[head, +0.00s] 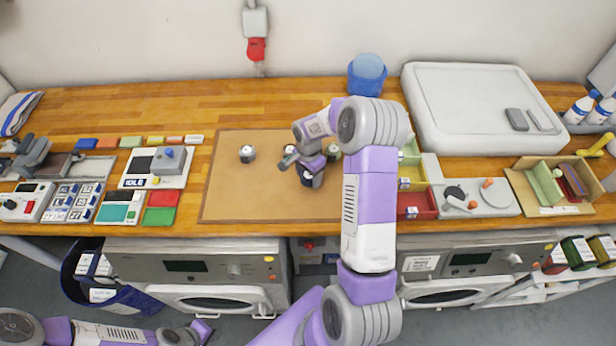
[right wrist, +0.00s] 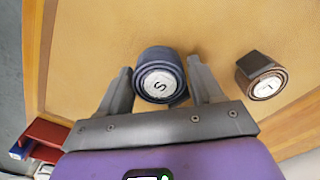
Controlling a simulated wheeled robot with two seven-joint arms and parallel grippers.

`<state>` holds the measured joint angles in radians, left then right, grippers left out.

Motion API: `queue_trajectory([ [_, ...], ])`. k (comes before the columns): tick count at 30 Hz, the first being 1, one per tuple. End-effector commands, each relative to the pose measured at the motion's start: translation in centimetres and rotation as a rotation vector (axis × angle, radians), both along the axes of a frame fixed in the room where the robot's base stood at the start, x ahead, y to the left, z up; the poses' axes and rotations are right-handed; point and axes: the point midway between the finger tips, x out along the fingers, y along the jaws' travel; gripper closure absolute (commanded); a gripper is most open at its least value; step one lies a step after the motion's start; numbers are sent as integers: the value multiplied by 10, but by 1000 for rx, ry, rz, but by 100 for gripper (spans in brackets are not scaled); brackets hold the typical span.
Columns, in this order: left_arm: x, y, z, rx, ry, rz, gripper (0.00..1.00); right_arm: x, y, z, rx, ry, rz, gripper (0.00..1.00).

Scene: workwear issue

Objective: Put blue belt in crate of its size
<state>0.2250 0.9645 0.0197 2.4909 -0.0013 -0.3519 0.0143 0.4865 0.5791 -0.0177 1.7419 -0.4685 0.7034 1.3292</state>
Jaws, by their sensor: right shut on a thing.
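The blue belt (right wrist: 152,62) is rolled up and shows a white label with an S on its end. It sits between the fingers of my right gripper (right wrist: 160,82), which is shut on it. In the head view my right gripper (head: 311,168) is over the brown mat, with the blue belt (head: 305,181) low at the fingers; I cannot tell whether it touches the mat. Small green (head: 411,152), yellow (head: 414,176) and red (head: 420,204) crates stand right of the mat, partly behind my right arm. Their labels are too small to read. My left gripper (head: 205,331) is low at the front left, its jaw opening unclear.
A rolled brown belt (right wrist: 262,76) lies beside the blue one. Another rolled belt (head: 247,153) lies left on the mat (head: 225,190). Devices and coloured blocks fill the left of the table. A grey weighing device (head: 478,197) and a wooden tray (head: 523,189) stand right.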

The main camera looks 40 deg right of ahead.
Motion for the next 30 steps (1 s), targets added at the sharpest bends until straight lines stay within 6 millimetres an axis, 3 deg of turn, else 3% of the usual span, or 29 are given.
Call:
queue_trajectory([
  [3, 0, 0, 0, 0, 0, 0, 100, 0, 0, -15, 1, 0, 1, 74],
  [14, 0, 0, -5, 0, 0, 0, 100, 0, 0, -20, 0, -2, 2, 74],
  [15, 0, 0, -4, 0, 0, 0, 100, 0, 0, -20, 0, -1, 2, 31],
  [19, 0, 0, -4, 0, 0, 0, 100, 0, 0, -19, 0, -1, 2, 12],
  [30, 0, 0, 0, 0, 0, 0, 100, 0, 0, -16, 0, -1, 1, 9],
])
